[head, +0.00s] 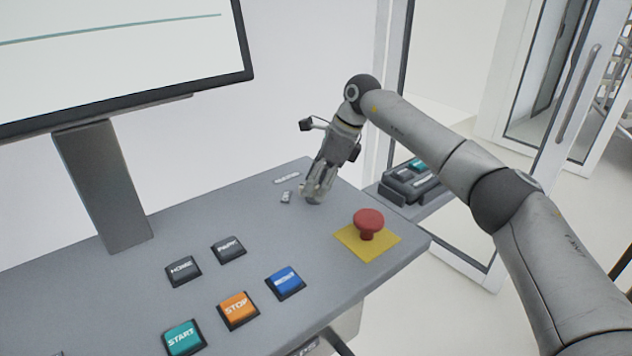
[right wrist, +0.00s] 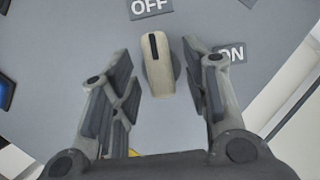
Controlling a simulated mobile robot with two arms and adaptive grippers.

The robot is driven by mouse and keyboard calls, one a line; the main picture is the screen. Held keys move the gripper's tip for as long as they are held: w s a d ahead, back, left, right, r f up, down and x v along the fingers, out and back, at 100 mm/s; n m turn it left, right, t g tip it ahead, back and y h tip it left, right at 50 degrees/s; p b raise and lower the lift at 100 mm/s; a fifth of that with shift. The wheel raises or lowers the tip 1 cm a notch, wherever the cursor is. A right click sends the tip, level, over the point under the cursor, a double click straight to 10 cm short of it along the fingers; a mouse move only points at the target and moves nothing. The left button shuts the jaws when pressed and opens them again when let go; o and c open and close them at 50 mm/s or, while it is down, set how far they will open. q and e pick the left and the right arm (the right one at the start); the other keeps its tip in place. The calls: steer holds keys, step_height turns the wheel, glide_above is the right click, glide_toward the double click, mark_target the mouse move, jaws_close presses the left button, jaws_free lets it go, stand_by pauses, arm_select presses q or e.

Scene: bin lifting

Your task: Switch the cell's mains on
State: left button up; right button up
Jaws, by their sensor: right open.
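The mains switch is a beige rotary knob (right wrist: 158,75) with a black line near its end. The line points up in the right wrist view, toward the OFF label (right wrist: 150,8). The ON label (right wrist: 232,54) is to the right, partly behind a finger. In the head view my right gripper (head: 313,196) is low over the console's back right part and largely hides the knob. My left gripper is not in view.
The console (head: 210,220) carries a red mushroom button (head: 369,222) on a yellow plate (head: 350,243), close to my right gripper. START (head: 184,337), STOP (head: 238,309), blue (head: 286,282) and dark buttons (head: 229,248) lie nearer. A monitor (head: 120,50) stands at left.

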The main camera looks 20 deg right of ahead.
steer(key=shift+a+f, duration=0.1)
steer(key=shift+f, duration=0.25)
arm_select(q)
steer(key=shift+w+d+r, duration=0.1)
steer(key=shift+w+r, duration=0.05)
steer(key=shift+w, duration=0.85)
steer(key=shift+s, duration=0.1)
arm_select(e)
steer(key=shift+c, duration=0.3)
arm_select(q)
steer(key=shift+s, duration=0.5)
arm_select(e)
jaws_close()
